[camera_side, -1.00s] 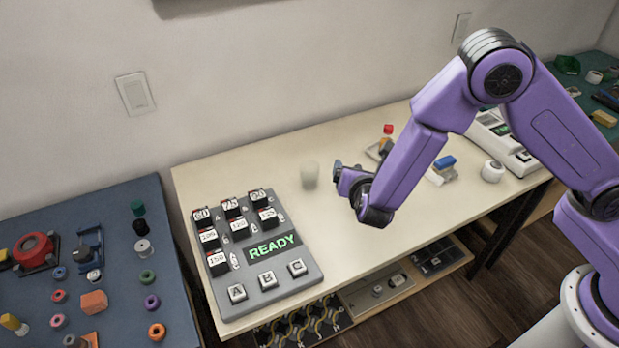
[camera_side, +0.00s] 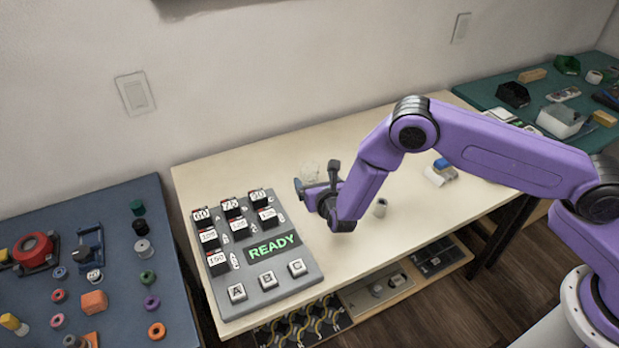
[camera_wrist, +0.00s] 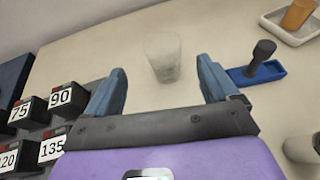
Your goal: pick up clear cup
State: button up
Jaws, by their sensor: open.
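The clear cup (camera_wrist: 163,57) stands upright on the cream table. It is faint and see-through. In the wrist view it sits just ahead of my open gripper (camera_wrist: 161,84), lined up with the gap between the two blue fingers. In the side view the cup (camera_side: 310,168) shows pale behind my gripper (camera_side: 316,182), which is low above the table, and its lower part is hidden. The fingers are apart with nothing held. I cannot tell how far the cup is from the fingertips.
A grey panel (camera_side: 284,291) with numbered black blocks and a READY display stands left of my gripper. A blue tray with a dark upright handle (camera_wrist: 263,72) lies to the right of the cup. Table behind the cup is clear.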

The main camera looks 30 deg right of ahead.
aim_at(310, 170)
jog(key=shift+d+x, duration=0.2)
jog(key=shift+x, duration=4)
jog(key=shift+r, duration=0.15)
jog(key=shift+s, duration=0.1)
jog(key=c, duration=1.1)
